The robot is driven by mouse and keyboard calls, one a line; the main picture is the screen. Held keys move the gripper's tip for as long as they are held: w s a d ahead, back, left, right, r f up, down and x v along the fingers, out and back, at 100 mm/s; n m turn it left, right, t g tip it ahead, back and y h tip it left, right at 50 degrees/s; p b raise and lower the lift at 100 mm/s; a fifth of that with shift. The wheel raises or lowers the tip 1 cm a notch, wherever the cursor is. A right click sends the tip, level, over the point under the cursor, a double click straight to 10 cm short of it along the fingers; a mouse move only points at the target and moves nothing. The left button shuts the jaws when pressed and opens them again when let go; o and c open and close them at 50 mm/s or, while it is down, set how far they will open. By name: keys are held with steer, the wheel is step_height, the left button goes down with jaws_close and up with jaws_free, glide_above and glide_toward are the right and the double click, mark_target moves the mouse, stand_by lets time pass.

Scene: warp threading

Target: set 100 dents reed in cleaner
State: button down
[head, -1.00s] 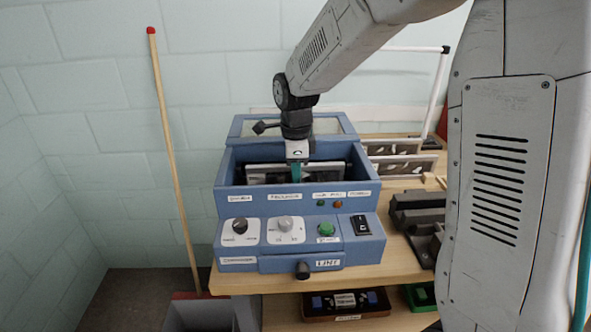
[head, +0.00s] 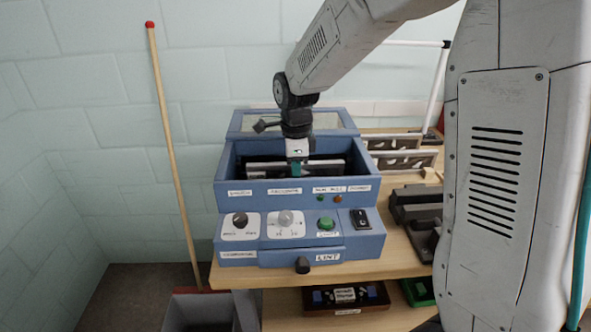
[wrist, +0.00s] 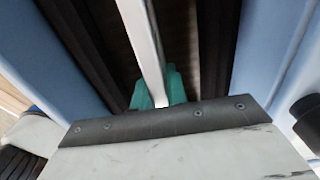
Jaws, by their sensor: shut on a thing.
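The cleaner is a blue box (head: 225,194) on the table, with an open trough at its top and a control panel at its front. My gripper (head: 297,169) points down into the trough near its middle. Its teal fingertips are shut on the reed (head: 264,166), whose pale top rail shows inside the trough, running left to right. In the wrist view the reed's rail (wrist: 141,35) runs up from between the teal fingers (wrist: 160,92), with dark strips along both sides. The reed's lower part is hidden by the front wall. I cannot tell whether it touches the bottom.
The panel carries knobs, a green button (head: 326,224) and a black switch (head: 360,219). Framed pieces (head: 403,159) stand behind right. A dark fixture (head: 417,210) lies right of the cleaner. A wooden pole (head: 172,150) leans on the wall at left. A tray (head: 346,298) sits below.

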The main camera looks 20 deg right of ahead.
steer(key=c, duration=1.3)
jaws_free()
step_height(320, 180, up, 8)
steer(key=shift+f, duration=0.1)
steer(key=s+d+r+n, duration=0.1)
steer(key=s+n, duration=0.6)
steer(key=s, duration=0.3)
steer(key=s+d+r+n, duration=0.1)
steer(key=s+n, duration=0.6)
steer(key=s, duration=0.3)
steer(key=s+d+r+n+t, duration=0.1)
steer(key=s+n, duration=0.6)
steer(key=s, duration=0.3)
steer(key=shift+r+n, duration=0.15)
steer(key=shift+n, duration=0.15)
